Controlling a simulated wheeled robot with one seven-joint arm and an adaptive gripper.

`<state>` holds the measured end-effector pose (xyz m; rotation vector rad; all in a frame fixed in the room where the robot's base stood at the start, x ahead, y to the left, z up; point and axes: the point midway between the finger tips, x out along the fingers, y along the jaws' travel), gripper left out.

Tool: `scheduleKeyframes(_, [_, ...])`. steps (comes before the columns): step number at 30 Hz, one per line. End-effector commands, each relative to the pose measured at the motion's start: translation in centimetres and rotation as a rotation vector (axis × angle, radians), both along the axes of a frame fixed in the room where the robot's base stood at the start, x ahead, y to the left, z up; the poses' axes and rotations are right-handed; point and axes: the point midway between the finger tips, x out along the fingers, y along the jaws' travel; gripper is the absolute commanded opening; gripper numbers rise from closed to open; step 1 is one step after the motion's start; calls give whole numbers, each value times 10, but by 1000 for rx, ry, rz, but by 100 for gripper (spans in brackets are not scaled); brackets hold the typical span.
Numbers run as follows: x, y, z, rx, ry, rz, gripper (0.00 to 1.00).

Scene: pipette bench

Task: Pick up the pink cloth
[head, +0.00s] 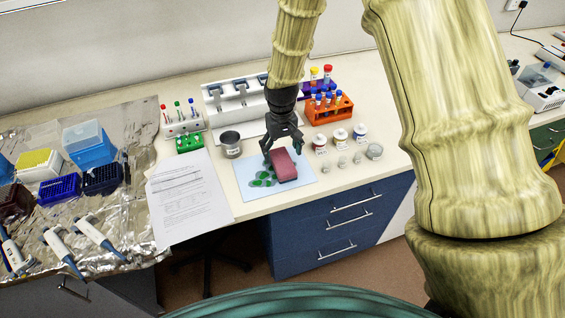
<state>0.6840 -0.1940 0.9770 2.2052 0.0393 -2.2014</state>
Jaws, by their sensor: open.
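The pink cloth (284,167) shows as a folded, dark pink block on a light blue mat (302,187) near the front edge of the bench. Green patches (262,180) lie on the mat just left of the cloth. My gripper (283,149) points down from above, right at the cloth's back end. Its fingers are open and spread. I cannot tell from this view whether they touch the cloth or hover just over it.
A metal cup (231,145) stands left of the mat. Small jars (340,137) and small vials stand to the right. An orange tube rack (329,110) is behind. Printed paper (188,197) lies left, beside foil with pipettes (97,235). Bare bench shows in front of the jars.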

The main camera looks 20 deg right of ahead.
Motion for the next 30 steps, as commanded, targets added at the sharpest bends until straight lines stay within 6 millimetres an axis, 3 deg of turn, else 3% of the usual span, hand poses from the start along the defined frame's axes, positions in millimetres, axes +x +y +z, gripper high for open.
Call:
scheduleKeyframes(12, [-1,2,-35,0,1,0,79])
scheduleKeyframes(23, [-1,2,-41,0,0,0,79])
scheduleKeyframes(30, [-1,2,-41,0,0,0,38])
